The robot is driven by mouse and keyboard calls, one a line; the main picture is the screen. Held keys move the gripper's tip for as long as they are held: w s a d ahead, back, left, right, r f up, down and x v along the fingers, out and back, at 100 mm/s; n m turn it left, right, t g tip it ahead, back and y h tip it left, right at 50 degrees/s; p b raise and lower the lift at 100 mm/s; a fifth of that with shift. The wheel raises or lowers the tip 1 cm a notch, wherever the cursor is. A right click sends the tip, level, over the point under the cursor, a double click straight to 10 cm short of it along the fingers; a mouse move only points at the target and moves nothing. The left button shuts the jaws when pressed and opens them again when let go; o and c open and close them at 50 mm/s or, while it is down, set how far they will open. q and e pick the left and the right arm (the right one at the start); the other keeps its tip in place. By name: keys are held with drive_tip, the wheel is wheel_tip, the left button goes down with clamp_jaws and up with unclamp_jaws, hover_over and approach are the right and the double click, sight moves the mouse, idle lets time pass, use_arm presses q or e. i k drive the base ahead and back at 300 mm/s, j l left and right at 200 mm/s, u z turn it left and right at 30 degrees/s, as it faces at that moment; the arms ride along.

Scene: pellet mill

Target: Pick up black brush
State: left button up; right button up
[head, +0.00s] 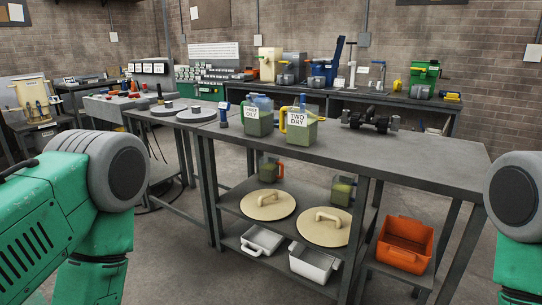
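I cannot make out a black brush for certain. A dark object with rounded ends (372,121) lies on the near grey workbench (430,152), toward its right, but its shape does not clearly read as a brush. A small upright blue tool (224,114) with a dark lower part stands at the bench's left part. Only green and grey links of my two arms show, at the left and right picture edges. Both of my grippers are out of view.
Jugs labelled "THREE OILY" (258,118) and "TWO DRY" (300,128) stand mid-bench. Round lids (268,207), white trays and an orange bin (405,243) sit on lower shelves. A cluttered back bench (345,94) lines the wall. The bench's right end is clear.

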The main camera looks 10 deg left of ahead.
sight(160, 99)
drive_tip(key=i+j+u, duration=0.1)
drive_tip(key=i+j, duration=0.25)
drive_tip(key=i+j+u, duration=0.1)
drive_tip(key=i+j, duration=0.15)
drive_tip(key=i, duration=0.25)
drive_tip(key=i+j, duration=0.3)
drive_tip(key=i, duration=0.15)
drive_tip(key=i+j+u, duration=0.15)
drive_tip(key=i, duration=0.25)
drive_tip(key=i+j+u, duration=0.1)
drive_tip(key=i+j, duration=0.2)
drive_tip(key=i, duration=0.2)
